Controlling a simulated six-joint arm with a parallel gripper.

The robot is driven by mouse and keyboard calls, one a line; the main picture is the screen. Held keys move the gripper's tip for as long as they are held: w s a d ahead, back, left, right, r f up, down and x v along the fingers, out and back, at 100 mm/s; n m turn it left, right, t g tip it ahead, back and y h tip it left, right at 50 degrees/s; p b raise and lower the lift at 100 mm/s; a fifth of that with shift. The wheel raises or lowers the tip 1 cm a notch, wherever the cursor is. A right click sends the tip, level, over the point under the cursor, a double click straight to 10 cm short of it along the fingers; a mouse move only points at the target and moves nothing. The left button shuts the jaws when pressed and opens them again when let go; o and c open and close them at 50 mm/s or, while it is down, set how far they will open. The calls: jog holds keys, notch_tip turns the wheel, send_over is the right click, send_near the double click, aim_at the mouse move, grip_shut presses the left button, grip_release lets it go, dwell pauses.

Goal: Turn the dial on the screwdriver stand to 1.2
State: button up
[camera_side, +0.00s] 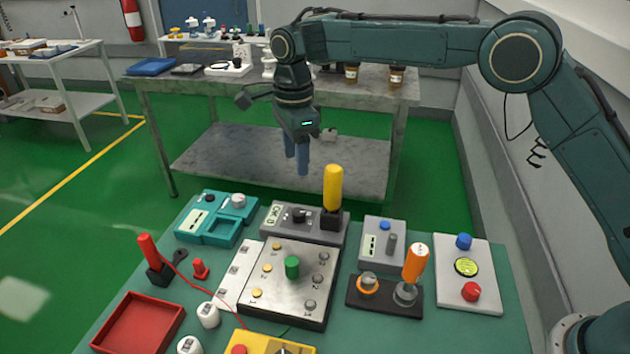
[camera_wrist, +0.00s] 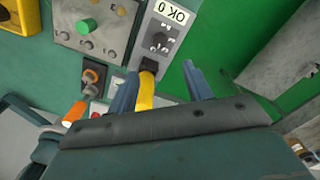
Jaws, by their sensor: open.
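The screwdriver stand appears to be the grey box (camera_side: 322,236) at the back of the green table, with a black dial (camera_side: 299,215) and a light label. A yellow-handled screwdriver (camera_side: 333,190) stands upright in its black holder. In the wrist view the box (camera_wrist: 172,22) has an "OK 0" label, the dial (camera_wrist: 160,41) has white marks around it, and the yellow handle (camera_wrist: 146,92) shows beside the left finger. The dial's setting is too small to read. My gripper (camera_side: 296,165) is open and empty, above the stand's back side, apart from dial and handle; it also shows in the wrist view (camera_wrist: 160,68).
An orange-handled tool (camera_side: 415,262) on a black base stands front right. A metal panel (camera_side: 285,283) with a green knob, a teal device (camera_side: 215,218), a small grey box (camera_side: 382,245) and a white button panel (camera_side: 467,275) crowd the table. A red tray (camera_side: 139,324) lies front left.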

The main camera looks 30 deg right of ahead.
aim_at(299, 212)
jog(key=shift+f, duration=0.1)
notch_tip(299, 212, down, 14)
jog(key=shift+r, duration=0.2)
dwell(0.5)
jog(key=c, duration=1)
